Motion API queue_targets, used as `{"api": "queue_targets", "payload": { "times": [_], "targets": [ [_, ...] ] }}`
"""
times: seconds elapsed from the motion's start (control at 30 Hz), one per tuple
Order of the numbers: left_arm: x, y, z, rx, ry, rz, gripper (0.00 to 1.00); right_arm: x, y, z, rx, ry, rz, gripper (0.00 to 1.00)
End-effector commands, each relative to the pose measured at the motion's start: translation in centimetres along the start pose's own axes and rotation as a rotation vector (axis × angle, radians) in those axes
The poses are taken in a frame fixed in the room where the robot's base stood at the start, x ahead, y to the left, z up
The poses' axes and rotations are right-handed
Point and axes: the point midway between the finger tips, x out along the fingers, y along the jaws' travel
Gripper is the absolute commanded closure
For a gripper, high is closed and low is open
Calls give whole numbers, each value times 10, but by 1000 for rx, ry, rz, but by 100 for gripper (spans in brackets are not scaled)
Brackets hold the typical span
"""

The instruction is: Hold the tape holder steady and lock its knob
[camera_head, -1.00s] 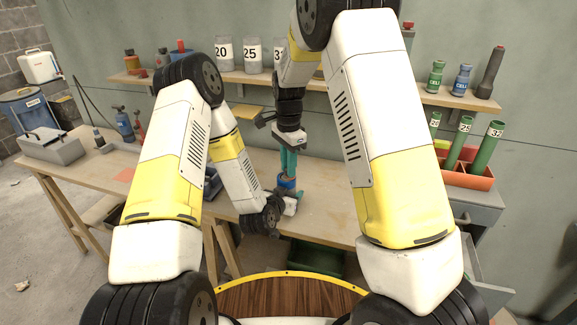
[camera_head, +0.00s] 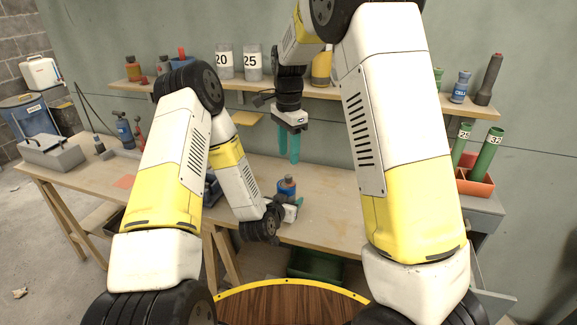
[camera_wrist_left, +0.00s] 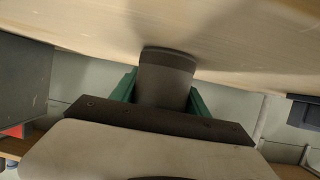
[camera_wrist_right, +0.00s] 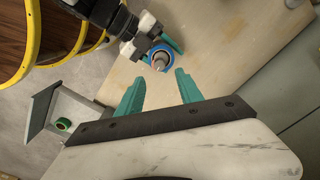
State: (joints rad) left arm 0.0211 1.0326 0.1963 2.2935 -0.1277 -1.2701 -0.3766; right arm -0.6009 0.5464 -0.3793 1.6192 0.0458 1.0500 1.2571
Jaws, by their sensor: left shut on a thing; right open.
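The tape holder (camera_head: 287,186) is a small blue upright piece with a reddish-brown top, standing on the workbench. In the right wrist view its blue ring (camera_wrist_right: 149,55) surrounds a pale metallic knob (camera_wrist_right: 160,64). My left gripper (camera_head: 296,203) is shut on the holder, low from the front; in the left wrist view a dark grey body (camera_wrist_left: 165,80) sits between its green fingers. My right gripper (camera_head: 289,160) points down above the holder, open and empty, its teal fingertips apart from the knob. Whether the knob is locked cannot be told.
The wooden workbench (camera_head: 330,205) is clear to the right of the holder. A grey metal box (camera_head: 52,150) and bottles stand at the left. An orange tray (camera_head: 475,183) with green tubes stands at the right. A wall shelf (camera_head: 235,82) with jars runs behind my right gripper.

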Motion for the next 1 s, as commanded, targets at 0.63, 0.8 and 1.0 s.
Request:
{"api": "queue_targets", "payload": {
  "times": [0.63, 0.8, 1.0],
  "targets": [
    [0, 0, 0, 0, 0, 0, 97, -44, 0, 0, 0, 1, 0, 57],
    [0, 0, 0, 0, 1, 0, 31, -43, 0, 0, 0, 1, 0, 57],
    [0, 0, 0, 0, 1, 0, 21, -43, 0, 0, 0, 1, 0, 57]
  ]
}}
